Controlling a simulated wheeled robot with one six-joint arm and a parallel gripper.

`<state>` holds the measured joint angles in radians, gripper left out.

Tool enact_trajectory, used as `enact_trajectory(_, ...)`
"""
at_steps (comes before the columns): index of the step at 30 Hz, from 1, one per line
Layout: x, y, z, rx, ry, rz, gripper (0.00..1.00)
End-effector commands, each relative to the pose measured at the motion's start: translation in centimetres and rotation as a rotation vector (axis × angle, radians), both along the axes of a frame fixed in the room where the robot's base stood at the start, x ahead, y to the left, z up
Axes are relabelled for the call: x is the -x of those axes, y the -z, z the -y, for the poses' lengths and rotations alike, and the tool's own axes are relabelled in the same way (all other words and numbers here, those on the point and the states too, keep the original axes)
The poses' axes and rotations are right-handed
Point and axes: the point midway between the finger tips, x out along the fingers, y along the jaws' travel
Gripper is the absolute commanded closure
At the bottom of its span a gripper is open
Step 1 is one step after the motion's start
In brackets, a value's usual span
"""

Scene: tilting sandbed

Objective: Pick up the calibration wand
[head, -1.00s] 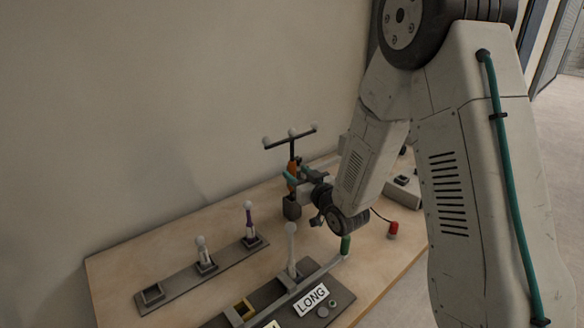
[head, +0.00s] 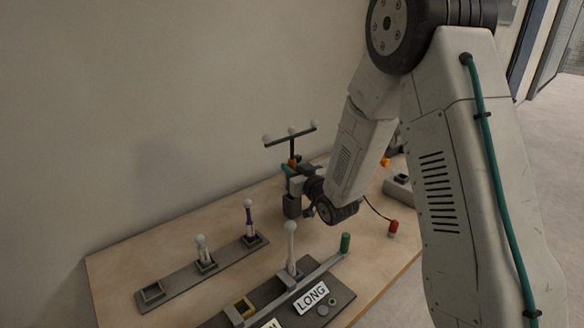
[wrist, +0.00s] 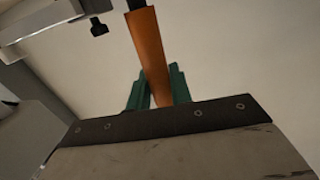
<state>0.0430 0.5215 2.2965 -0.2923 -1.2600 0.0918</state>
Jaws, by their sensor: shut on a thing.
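The calibration wand is a dark T-shaped bar with pale balls on its top and an orange handle. Its crossbar (head: 291,137) shows upright at the back of the table in the head view. The orange handle also fills the upper middle of the wrist view (wrist: 150,50). My gripper (head: 289,171) is at the handle, and its teal fingers (wrist: 156,90) are on both sides of it, shut on it. The wand's lower end is at a dark block-like holder (head: 292,206); whether it still sits inside cannot be told.
A grey strip holds two short white-topped posts (head: 202,250) (head: 249,222) and an empty square socket (head: 153,292). In front are a tall white-balled post (head: 291,245), a LONG label (head: 311,298), a green cylinder (head: 346,242) and a red-capped piece (head: 393,228). The wall is close behind.

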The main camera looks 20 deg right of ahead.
Motion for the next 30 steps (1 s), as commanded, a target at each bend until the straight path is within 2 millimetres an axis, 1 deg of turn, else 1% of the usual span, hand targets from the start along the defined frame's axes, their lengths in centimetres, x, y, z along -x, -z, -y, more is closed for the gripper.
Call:
enact_trajectory(5, 0.0, -1.1, 0.0, 0.000, 0.000, 0.002, 0.97)
enact_trajectory(18, 0.0, -7.3, 0.0, 0.001, -0.001, 0.005, 0.97)
enact_trajectory(30, 0.0, -11.5, 0.0, 0.000, 0.000, 0.004, 0.97)
